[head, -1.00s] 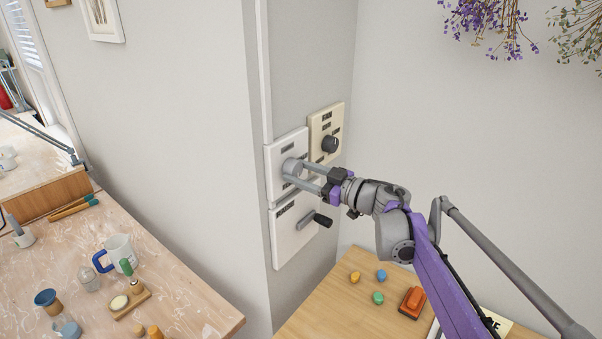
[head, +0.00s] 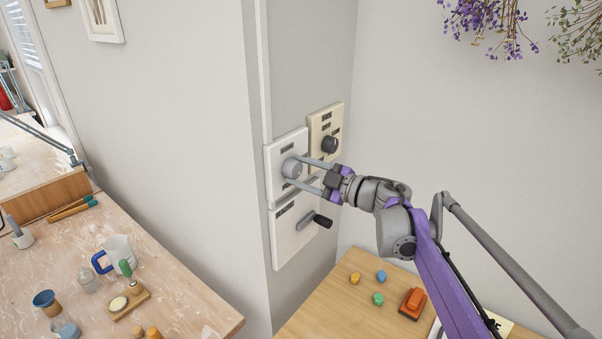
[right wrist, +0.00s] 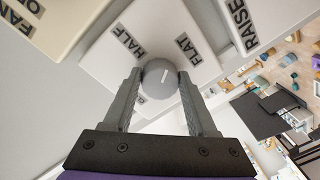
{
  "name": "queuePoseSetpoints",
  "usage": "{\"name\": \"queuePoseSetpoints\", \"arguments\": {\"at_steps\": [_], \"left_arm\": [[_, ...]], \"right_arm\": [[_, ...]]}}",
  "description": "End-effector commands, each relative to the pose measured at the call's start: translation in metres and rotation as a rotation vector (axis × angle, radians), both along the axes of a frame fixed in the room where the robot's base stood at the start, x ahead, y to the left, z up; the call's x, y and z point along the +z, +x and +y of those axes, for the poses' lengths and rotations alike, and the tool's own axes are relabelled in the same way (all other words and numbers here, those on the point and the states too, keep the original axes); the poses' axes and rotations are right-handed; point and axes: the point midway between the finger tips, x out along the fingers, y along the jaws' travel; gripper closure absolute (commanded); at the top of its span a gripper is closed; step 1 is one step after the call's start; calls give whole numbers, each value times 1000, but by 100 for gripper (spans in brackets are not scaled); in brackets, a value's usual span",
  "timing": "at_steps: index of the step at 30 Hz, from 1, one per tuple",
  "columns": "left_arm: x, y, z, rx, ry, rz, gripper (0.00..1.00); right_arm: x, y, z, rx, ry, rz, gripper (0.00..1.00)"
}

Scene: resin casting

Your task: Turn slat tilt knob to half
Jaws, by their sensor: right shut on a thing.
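The slat tilt knob (head: 291,168) is a round grey knob on a white wall panel (head: 272,158). In the right wrist view the knob (right wrist: 158,82) carries a short white mark tilted to the upper right, nearer the FLAT label (right wrist: 188,50) than the HALF label (right wrist: 131,45). My right gripper (head: 306,172) is shut on the knob, one finger on each side. It also shows in the right wrist view (right wrist: 157,90). The far side of the knob is hidden. My left gripper is not in view.
A cream panel with a black knob (head: 329,144) sits close at the upper right. Below is a white panel (head: 285,238) with a black-handled lever (head: 322,220). A wooden table (head: 335,305) holding coloured buttons and a marble-topped bench (head: 185,290) stand lower down.

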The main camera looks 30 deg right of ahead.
Motion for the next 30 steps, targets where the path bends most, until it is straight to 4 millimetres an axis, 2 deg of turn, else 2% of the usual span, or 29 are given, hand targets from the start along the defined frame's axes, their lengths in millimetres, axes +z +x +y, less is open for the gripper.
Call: {"name": "queuePoseSetpoints", "arguments": {"at_steps": [18,30], "left_arm": [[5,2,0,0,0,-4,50],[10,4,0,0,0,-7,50]], "right_arm": [[4,0,0,0,-540,-223,98],[5,0,0,1,-814,-337,98]]}}
